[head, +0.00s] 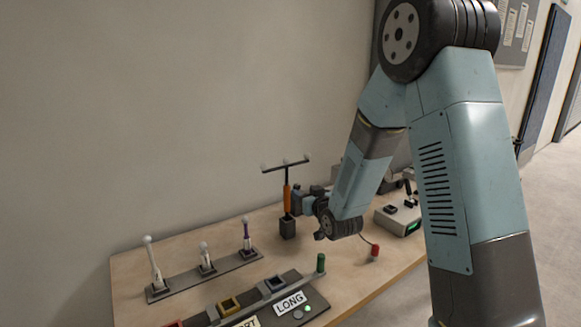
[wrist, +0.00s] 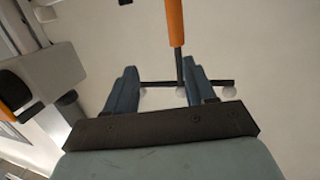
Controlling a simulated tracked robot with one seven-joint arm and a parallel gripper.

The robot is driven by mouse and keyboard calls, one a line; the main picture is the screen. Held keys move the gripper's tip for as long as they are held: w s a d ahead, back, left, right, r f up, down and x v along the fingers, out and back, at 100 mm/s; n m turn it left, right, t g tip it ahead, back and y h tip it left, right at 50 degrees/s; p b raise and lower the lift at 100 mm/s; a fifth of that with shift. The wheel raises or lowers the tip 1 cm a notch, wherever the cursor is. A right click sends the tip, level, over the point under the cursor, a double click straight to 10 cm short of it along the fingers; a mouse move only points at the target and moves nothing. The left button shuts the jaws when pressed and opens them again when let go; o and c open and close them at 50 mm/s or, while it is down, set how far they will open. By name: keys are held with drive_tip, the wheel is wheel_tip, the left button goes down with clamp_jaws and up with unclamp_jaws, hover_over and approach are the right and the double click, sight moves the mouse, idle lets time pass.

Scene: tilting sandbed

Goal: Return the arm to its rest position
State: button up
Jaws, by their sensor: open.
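My arm reaches down from the upper right in the head view. My gripper (head: 298,202) is at the far side of the table, beside the orange handle (head: 287,198) of a T-shaped tool. The tool stands upright in a dark block (head: 288,229), with a thin crossbar and pale balls on top. In the wrist view my gripper (wrist: 158,66) has its two fingers apart. The tool's orange handle (wrist: 175,22) shows beyond the fingertips, and its shaft and crossbar pass near the right finger. I cannot tell whether a finger touches it.
The wooden table (head: 190,246) holds a dark rack (head: 208,275) with several white-topped pegs. Coloured slots and a LONG label (head: 290,303) are at the front. A green cylinder (head: 321,263), a red cylinder (head: 375,251) and a grey control box (head: 398,218) stand to the right. A wall is behind.

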drive_tip(key=s+d+r+m+g+h, duration=0.2)
drive_tip(key=s+d+r+g+h, duration=0.25)
drive_tip(key=s+d+r, duration=0.8)
drive_tip(key=s+d+r+m+g+h, duration=0.1)
drive_tip(key=s+d+g, duration=0.1)
drive_tip(key=s, duration=1)
drive_tip(key=s+d+r+m+g, duration=0.1)
drive_tip(key=s+d+r+g, duration=0.1)
drive_tip(key=s, duration=1.1)
drive_tip(key=shift+d+r+m+g+h, duration=0.2)
drive_tip(key=shift+d+m+g+h, duration=0.15)
drive_tip(key=shift+d+g, duration=0.5)
drive_tip(key=shift+s+d, duration=0.15)
